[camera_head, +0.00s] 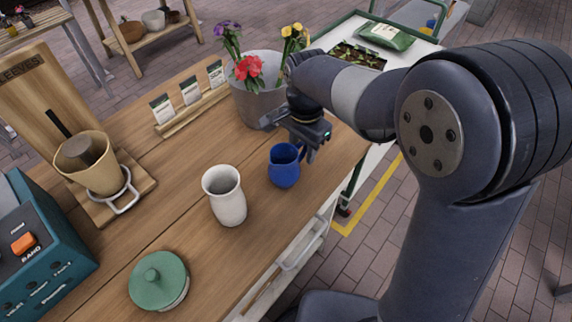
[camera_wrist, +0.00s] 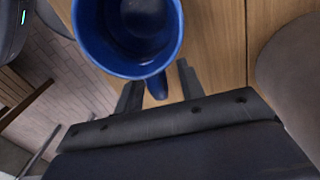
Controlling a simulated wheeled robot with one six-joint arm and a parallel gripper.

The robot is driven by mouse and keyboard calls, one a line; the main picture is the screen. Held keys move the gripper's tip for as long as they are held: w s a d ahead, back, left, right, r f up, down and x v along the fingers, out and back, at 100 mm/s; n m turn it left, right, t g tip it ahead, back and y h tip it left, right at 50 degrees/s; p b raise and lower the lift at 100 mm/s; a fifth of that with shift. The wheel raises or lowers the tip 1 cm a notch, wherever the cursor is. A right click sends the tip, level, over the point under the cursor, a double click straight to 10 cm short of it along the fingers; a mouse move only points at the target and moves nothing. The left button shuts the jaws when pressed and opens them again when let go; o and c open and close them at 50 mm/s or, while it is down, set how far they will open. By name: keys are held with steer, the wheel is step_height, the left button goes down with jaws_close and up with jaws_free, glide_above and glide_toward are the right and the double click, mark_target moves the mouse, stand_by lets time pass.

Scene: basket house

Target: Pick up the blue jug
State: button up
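The blue jug (camera_head: 284,167) stands upright on the wooden table near its right edge. My gripper (camera_head: 303,141) is beside the jug's upper right side in the head view. In the wrist view the jug (camera_wrist: 88,42) shows from above with its opening toward the camera. Its handle (camera_wrist: 157,86) points down between the two fingers of my gripper (camera_wrist: 158,84). The fingers are apart, with gaps on both sides of the handle, so the gripper is open. Whether the fingertips are level with the handle I cannot tell.
A white vase (camera_head: 226,195) stands left of the jug. A grey flower pot (camera_head: 259,98) stands close behind it. A green lidded piece (camera_head: 159,281), a seed packet rack (camera_head: 193,107) and a teal device (camera_head: 38,250) are farther left. The table edge is close on the right.

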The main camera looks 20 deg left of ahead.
steer(key=shift+f, duration=0.1)
steer(key=shift+c, duration=0.3)
jaws_close()
